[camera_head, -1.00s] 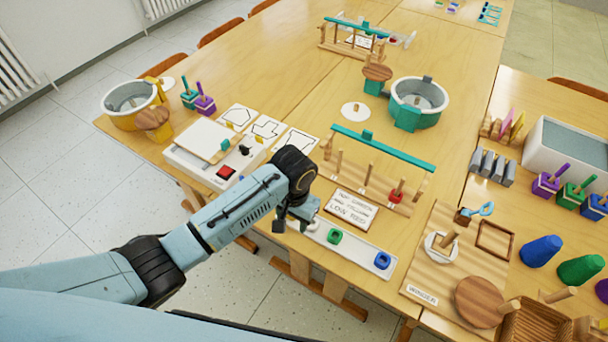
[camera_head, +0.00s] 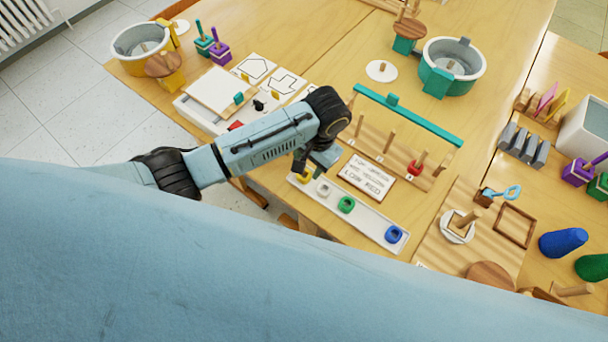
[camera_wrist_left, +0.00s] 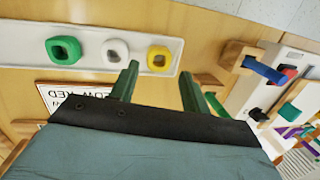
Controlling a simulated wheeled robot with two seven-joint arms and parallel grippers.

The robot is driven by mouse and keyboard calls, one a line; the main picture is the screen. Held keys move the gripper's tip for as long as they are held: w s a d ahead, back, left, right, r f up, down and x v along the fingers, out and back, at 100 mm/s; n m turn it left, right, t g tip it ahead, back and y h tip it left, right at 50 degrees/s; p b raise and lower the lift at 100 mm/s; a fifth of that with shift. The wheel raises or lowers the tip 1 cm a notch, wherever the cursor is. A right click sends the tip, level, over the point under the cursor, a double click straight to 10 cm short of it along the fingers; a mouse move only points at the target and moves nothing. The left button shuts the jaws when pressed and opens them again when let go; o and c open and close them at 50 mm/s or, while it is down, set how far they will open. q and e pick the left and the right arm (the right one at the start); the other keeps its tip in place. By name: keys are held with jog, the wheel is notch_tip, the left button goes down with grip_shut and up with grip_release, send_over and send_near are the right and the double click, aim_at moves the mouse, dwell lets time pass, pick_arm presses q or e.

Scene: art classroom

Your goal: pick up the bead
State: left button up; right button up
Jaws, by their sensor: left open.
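A white tray (camera_head: 320,200) on the table holds a row of beads: yellow (camera_head: 304,176), white (camera_head: 324,190), green (camera_head: 346,205) and blue (camera_head: 393,234). A red bead (camera_head: 416,168) sits on a peg of the wooden stand. My left gripper (camera_head: 305,163) is above the tray's left end, close to the yellow bead. In the wrist view its two fingers (camera_wrist_left: 159,72) are apart and empty. There the yellow bead (camera_wrist_left: 158,59) appears between and beyond the fingertips, with the white bead (camera_wrist_left: 115,51) and green bead (camera_wrist_left: 64,50) to its left. My right gripper is not in view.
A lettered card (camera_head: 367,176) lies behind the tray. The peg stand with a teal bar (camera_head: 408,115) rises behind it. A white box with a red block (camera_head: 236,126) is left of the gripper. A wooden board (camera_head: 450,262) with pegs lies to the right.

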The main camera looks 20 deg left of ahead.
pick_arm(q)
jog(key=f, duration=0.3)
jog(key=f+b, duration=0.1)
jog(key=shift+s+a+f, duration=0.1)
jog(key=shift+a+f, duration=0.05)
jog(key=shift+a, duration=0.15)
jog(key=shift+c, duration=0.5)
jog(key=c, duration=0.7)
notch_tip(320, 180, up, 10)
jog(key=shift+r+p, duration=0.1)
jog(key=shift+p, duration=1.15)
